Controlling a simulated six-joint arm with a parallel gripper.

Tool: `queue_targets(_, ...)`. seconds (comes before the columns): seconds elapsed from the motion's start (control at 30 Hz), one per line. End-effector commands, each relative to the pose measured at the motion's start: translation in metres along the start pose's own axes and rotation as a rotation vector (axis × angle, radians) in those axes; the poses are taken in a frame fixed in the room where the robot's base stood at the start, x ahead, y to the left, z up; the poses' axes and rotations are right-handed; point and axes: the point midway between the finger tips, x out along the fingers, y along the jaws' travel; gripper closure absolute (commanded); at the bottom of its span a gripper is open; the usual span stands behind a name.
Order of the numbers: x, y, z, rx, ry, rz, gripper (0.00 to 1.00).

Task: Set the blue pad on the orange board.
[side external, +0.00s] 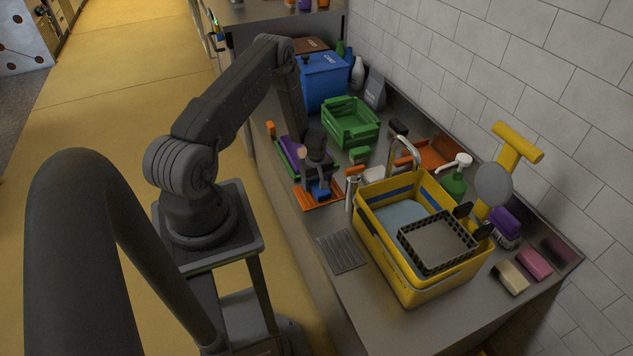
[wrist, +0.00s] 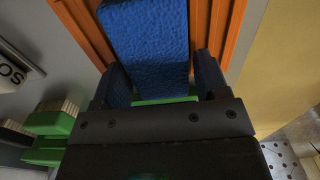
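The blue pad (wrist: 147,45) is a textured block between the two fingers of my gripper (wrist: 163,88) in the wrist view. The fingers stand close along its sides and appear shut on it. The orange board (wrist: 232,30) is ridged and lies behind the pad. In the side view my gripper (side external: 319,184) points down over the board (side external: 318,204), with the pad (side external: 320,194) low at its tips. I cannot tell whether the pad's underside touches the board. A green strip shows at the pad's near end in the wrist view.
A purple item in a green tray (side external: 280,154) lies just behind the board. A yellow basin (side external: 408,283) holding a black crate (side external: 437,243) stands to the right. A tap (side external: 405,150), green crate (side external: 350,122) and blue bin (side external: 324,80) stand further back. A ribbed drain area (side external: 341,252) is clear.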

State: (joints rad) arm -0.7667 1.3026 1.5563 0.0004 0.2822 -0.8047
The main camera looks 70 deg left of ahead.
Motion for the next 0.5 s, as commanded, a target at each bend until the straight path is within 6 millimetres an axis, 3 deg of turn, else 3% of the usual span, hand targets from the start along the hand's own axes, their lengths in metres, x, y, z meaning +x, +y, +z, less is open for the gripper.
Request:
queue_targets(0.13, 0.0, 0.0, 0.0, 0.0, 0.0, 0.0, 0.2)
queue_targets(0.37, -0.001, 0.0, 0.0, 0.0, 0.0, 0.0, 0.2)
queue_targets(0.5, -0.013, 0.001, -0.001, 0.0, 0.001, 0.001, 0.2)
